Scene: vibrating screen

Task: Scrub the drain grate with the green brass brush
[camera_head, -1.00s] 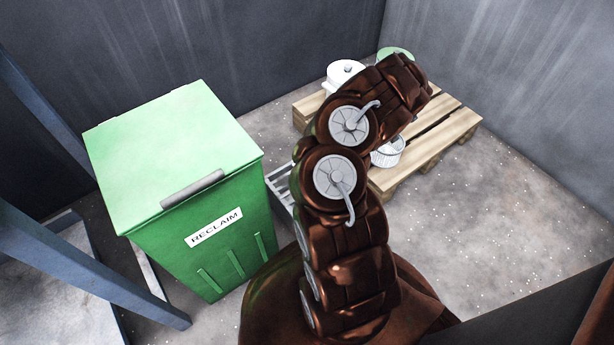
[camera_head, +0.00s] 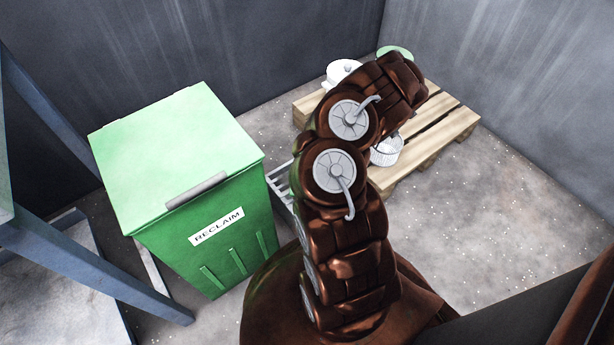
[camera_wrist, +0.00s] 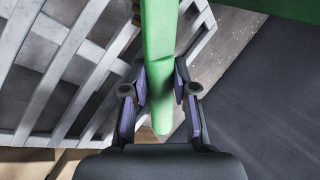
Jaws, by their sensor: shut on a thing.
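In the wrist view my gripper (camera_wrist: 160,90) is shut on the green handle of the brush (camera_wrist: 159,40), which runs up and out of the top of the picture. The brush's bristles are out of view. The drain grate (camera_wrist: 60,75) shows as pale slats to the left of and behind the handle; whether the brush touches it I cannot tell. In the head view part of the grate (camera_head: 280,183) shows between the green bin and my arm. My arm hides the gripper and brush there.
A green bin (camera_head: 190,170) marked RECLAIM stands left of my arm. A wooden pallet (camera_head: 450,125) behind my arm bears a white pail (camera_head: 342,71), a green-topped item (camera_head: 395,51) and a metal container (camera_head: 387,152). Blue-grey frame posts (camera_head: 90,260) stand at left. Floor at right is clear.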

